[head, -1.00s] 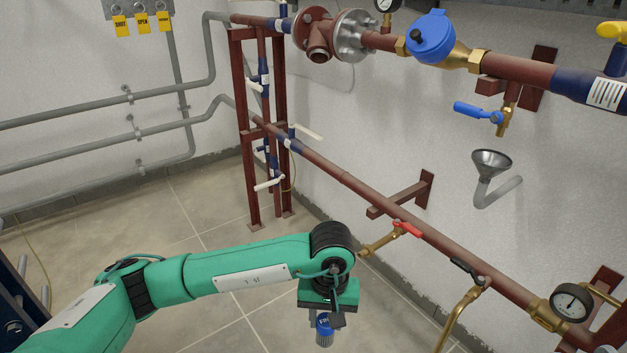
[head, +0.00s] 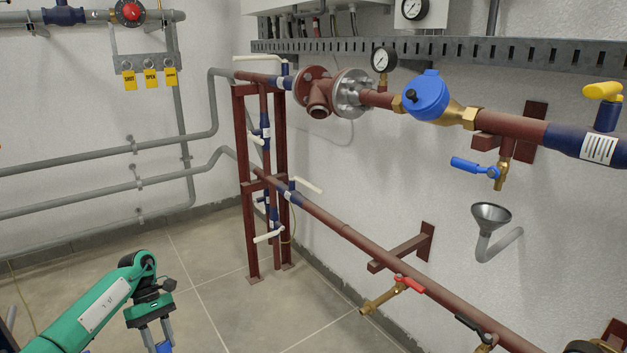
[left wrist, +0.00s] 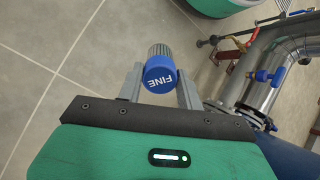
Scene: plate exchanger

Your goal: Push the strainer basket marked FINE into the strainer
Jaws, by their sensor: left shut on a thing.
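The strainer basket (left wrist: 159,72) has a blue cap marked FINE and a grey mesh body. My left gripper (left wrist: 160,80) is shut on it, with a finger on each side of the cap. In the head view my left gripper (head: 155,338) is at the lower left, and only a bit of the blue cap (head: 164,347) shows at the picture's bottom edge. The strainer (head: 319,92) is a red-brown body with a flange on the upper pipe. Its short branch has an open round mouth (head: 319,112) facing down and forward. My right gripper is not in view.
A blue water meter (head: 426,96) and a pressure gauge (head: 384,60) sit right of the strainer. A red-brown pipe stand (head: 246,185) is below it. A funnel (head: 491,216) is on the right wall. Open floor (head: 215,275) lies between my gripper and the pipes.

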